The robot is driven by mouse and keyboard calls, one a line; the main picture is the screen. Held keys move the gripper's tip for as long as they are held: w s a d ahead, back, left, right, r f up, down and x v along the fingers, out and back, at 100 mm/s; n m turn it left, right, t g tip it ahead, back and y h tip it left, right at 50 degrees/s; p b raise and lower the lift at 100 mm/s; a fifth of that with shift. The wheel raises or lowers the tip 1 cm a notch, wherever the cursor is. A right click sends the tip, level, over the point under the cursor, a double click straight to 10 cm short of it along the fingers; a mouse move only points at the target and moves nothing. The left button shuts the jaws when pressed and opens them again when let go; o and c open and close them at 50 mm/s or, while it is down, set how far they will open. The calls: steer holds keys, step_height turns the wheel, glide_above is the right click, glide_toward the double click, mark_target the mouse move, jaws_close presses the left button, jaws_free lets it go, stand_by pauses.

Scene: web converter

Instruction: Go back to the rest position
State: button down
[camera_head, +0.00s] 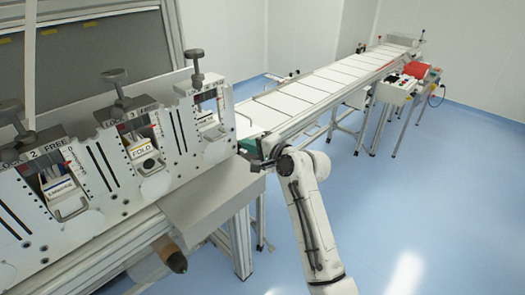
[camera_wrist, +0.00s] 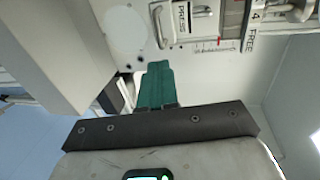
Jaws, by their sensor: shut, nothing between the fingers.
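My gripper (camera_wrist: 157,72) shows in the wrist view with its green fingers together and nothing between them. The fingertips are in front of the white face of the converter's station unit, below a PRINT label (camera_wrist: 183,18) and a scale marked 4 FREE. I cannot tell the gap to it. In the head view my white arm rises from the bottom centre and bends left at the top. The gripper end is by the right end of the station row (camera_head: 110,165), close to the near end of the conveyor (camera_head: 315,88). The fingers are hard to make out there.
The stations carry black knobs and labelled cards, one reading FOLD (camera_head: 143,150). A grey housing (camera_head: 212,190) juts out below them. A control box (camera_head: 400,84) and a red object (camera_head: 416,69) stand at the far right. The blue floor (camera_head: 440,190) on the right is clear.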

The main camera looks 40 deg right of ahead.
steer(key=shift+s+r, duration=0.25)
steer(key=shift+s, duration=0.95)
steer(key=shift+s+r, duration=0.2)
steer(key=shift+s, duration=0.95)
